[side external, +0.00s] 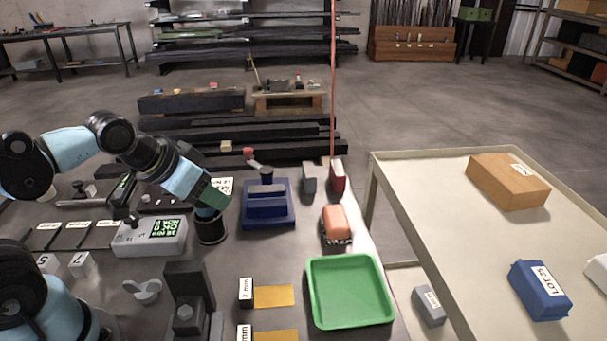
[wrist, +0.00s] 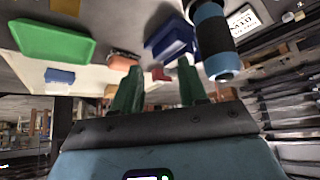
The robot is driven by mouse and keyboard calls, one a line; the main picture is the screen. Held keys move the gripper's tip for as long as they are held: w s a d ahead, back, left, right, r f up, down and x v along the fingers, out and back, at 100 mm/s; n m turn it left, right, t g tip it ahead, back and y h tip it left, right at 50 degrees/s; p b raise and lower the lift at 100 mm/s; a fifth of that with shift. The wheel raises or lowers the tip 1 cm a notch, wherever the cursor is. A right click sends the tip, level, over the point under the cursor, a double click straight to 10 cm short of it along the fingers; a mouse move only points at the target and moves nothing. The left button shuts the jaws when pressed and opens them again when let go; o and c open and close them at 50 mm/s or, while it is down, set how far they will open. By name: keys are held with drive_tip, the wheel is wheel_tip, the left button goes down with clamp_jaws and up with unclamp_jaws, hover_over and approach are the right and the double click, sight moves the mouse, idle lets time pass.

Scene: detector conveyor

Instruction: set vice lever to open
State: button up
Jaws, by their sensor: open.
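The blue vice (side external: 268,215) stands on the bench, right of my gripper. The blue vice (wrist: 172,42) shows beyond the fingers.
A green tray (side external: 350,318), an orange block (side external: 334,222), a grey block (side external: 309,178) and a red block (side external: 338,177) stand to the right. A grey display box (side external: 130,237) is left. In the wrist view a blue-banded dark cylinder (wrist: 213,40) stands close to the right finger.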

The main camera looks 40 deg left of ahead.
drive_tip(key=shift+r, duration=0.1)
drive_tip(key=c, duration=0.4)
drive_tip(key=shift+r, duration=0.4)
drive_tip(key=shift+c, duration=1.2)
wheel_tip(320, 180, up, 5)
drive_tip(key=shift+r, duration=0.1)
clamp_jaws()
drive_tip(key=w+a+n+y, duration=0.2)
drive_tip(key=w+a+n, duration=1.1)
drive_tip(key=w+a, duration=0.25)
drive_tip(key=w+a+f, duration=0.1)
drive_tip(key=w+f, duration=0.1)
drive_tip(key=f, duration=0.4)
drive_tip(key=w+f, duration=0.2)
drive_tip(key=f, duration=0.5)
drive_tip(key=shift+w+a, duration=0.3)
drive_tip(key=shift+a, duration=0.1)
